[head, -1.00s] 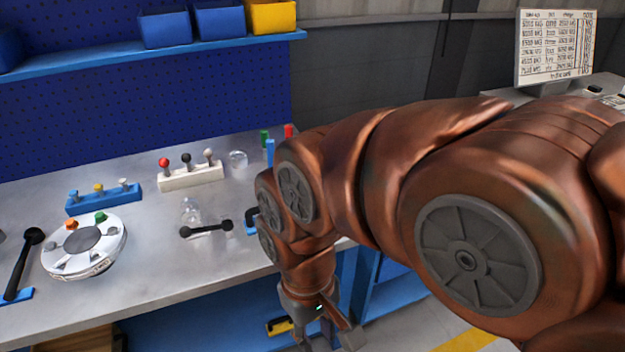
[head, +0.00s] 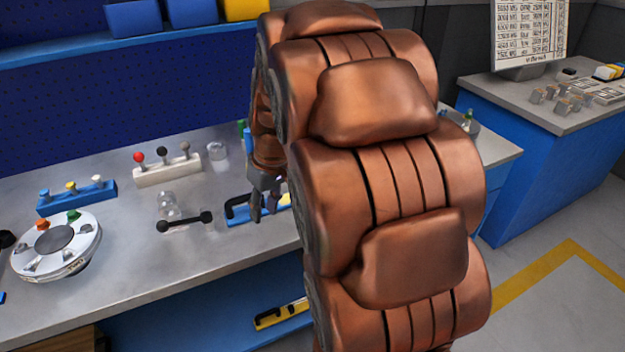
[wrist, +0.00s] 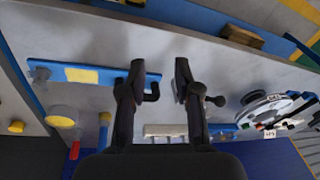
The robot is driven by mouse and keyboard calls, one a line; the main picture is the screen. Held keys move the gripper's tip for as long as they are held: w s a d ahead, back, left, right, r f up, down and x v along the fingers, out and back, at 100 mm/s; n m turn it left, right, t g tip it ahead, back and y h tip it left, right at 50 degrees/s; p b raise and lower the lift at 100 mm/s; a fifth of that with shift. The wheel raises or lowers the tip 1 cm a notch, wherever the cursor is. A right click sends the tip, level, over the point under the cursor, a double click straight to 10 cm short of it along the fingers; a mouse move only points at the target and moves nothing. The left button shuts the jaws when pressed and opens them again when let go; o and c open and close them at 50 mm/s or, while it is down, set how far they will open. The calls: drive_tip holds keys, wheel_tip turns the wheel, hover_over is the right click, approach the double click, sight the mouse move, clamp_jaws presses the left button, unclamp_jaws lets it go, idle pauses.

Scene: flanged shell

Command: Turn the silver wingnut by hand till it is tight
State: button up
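The white round flanged shell (head: 58,268) stands on the bench at the left in the head view, with a dark grey centre. An orange wingnut (head: 43,223) and a green wingnut (head: 72,215) sit on its far rim. Small silver-grey pieces (head: 30,250) sit elsewhere on the rim; which one is the silver wingnut is too small to tell. The shell also shows at the right in the wrist view (wrist: 268,108). My gripper (wrist: 160,68) is open and empty, above the bench and well to the right of the shell. In the head view my arm partly hides it.
A blue rack (head: 75,199) and a white rack (head: 168,171) hold coloured knobs behind the shell. A black double-ended tool (head: 185,222) and clear glassware (head: 168,207) lie between shell and gripper. A blue holder (head: 243,217) is near my gripper. The front bench surface is mostly clear.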

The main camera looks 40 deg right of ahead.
drive_tip(key=w+d+f+t, duration=0.1)
drive_tip(key=w+d, duration=0.1)
drive_tip(key=d, duration=0.6)
drive_tip(key=w+d+f+t+h+b, duration=0.1)
drive_tip(key=w+d, duration=0.1)
drive_tip(key=d, duration=0.6)
drive_tip(key=w+d+f, duration=0.2)
drive_tip(key=d, duration=0.6)
drive_tip(key=shift+w+t+h+b, duration=0.3)
drive_tip(key=shift+w+t, duration=0.1)
drive_tip(key=shift+d+f, duration=0.1)
drive_tip(key=shift+d, duration=0.05)
drive_tip(key=shift+p+x, duration=0.75)
drive_tip(key=shift+x, duration=3)
drive_tip(key=shift+w, duration=0.1)
drive_tip(key=shift+c, duration=0.3)
clamp_jaws()
